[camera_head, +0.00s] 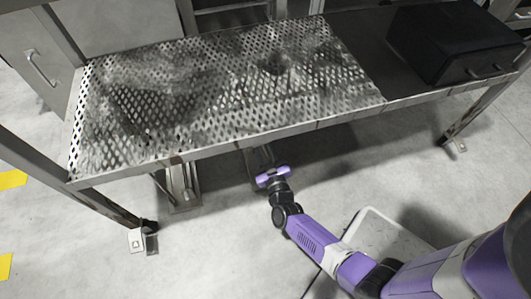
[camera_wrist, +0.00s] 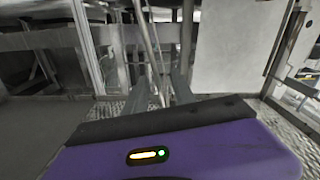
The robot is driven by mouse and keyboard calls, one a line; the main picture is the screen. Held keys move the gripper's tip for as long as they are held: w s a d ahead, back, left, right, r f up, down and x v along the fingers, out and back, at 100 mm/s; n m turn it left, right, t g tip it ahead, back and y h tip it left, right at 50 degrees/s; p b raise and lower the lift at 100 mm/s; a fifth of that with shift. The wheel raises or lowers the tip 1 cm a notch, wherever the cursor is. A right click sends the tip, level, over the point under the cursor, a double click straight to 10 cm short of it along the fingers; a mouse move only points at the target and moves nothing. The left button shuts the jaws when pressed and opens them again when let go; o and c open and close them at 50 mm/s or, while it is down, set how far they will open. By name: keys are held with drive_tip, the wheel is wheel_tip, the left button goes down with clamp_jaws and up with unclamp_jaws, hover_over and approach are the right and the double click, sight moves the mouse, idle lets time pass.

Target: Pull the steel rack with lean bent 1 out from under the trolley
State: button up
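The trolley (camera_head: 225,144) has a perforated, stained top and spans the head view. Under its front edge, a narrow steel piece (camera_head: 183,187) stands on the floor at the left, perhaps part of the rack. Another steel piece (camera_head: 258,158) shows just beyond my gripper (camera_head: 272,178); I cannot tell whether they touch. My gripper is low, at the trolley's front edge. In the wrist view, two grey bars and a thin slanted rod (camera_wrist: 151,50) lie ahead of my purple housing. Whether the bars are my fingers or rack parts is unclear. Most of the rack is hidden under the top.
A black box (camera_head: 455,42) sits on the trolley's right end. Trolley legs stand at front left (camera_head: 110,212) and right (camera_head: 478,108). A pale panel (camera_wrist: 232,45) stands right of centre in the wrist view. The floor (camera_head: 215,250) in front is clear.

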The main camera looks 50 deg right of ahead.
drive_tip(key=shift+c, duration=0.4)
clamp_jaws()
idle(1.1)
